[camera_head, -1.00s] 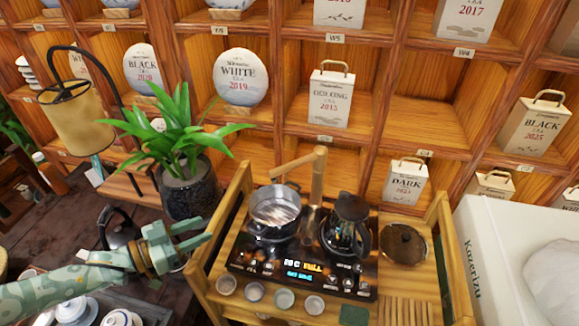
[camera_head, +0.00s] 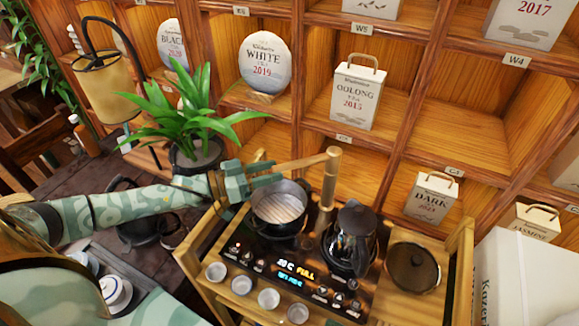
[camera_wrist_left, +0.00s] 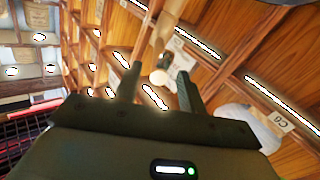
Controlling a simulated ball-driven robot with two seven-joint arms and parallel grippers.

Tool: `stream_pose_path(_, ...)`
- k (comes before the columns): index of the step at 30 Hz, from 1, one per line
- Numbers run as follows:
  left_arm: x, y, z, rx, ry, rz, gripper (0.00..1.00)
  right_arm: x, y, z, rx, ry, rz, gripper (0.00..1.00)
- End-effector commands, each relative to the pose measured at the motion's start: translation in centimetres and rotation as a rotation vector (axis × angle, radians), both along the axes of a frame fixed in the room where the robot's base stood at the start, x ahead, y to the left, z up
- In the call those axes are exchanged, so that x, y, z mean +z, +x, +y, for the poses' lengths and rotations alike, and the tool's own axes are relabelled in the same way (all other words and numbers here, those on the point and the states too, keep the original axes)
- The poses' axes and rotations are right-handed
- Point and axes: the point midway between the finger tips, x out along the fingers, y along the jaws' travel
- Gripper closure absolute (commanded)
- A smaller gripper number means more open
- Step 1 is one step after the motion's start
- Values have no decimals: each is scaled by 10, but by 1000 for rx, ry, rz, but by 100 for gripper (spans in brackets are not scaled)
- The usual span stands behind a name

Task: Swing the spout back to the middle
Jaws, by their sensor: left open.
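The wooden spout (camera_head: 308,161) is the tan arm at the top of an upright post (camera_head: 329,184) on the tea stove (camera_head: 285,278). In the head view it points left, over the metal pot (camera_head: 279,208). My left gripper (camera_head: 268,173) is open at the spout's left end, above the pot's back left rim. In the left wrist view its two fingers (camera_wrist_left: 157,88) stand apart, with a pale tan piece, likely the spout, showing between and beyond them. Whether a finger touches the spout I cannot tell. My right gripper is not in view.
A dark glass kettle (camera_head: 352,240) stands right of the post. Several small cups (camera_head: 241,285) line the stove's front. A leafy plant (camera_head: 190,120) stands behind my left arm. Shelves with tea packages, such as the oolong box (camera_head: 354,97), rise behind.

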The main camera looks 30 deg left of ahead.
Motion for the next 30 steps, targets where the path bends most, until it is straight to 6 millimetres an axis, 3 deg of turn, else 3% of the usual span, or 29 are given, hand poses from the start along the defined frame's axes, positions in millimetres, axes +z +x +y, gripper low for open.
stream_pose_path(7,0,32,-29,0,0,-1,59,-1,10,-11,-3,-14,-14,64)
stream_pose_path(19,0,40,-35,1,2,1,59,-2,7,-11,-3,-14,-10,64)
stream_pose_path(20,0,40,-35,1,2,1,62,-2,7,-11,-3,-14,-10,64)
stream_pose_path(24,0,40,-35,1,2,0,100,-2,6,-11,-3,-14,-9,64)
stream_pose_path(30,0,39,-36,4,1,1,100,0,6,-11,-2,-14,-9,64)
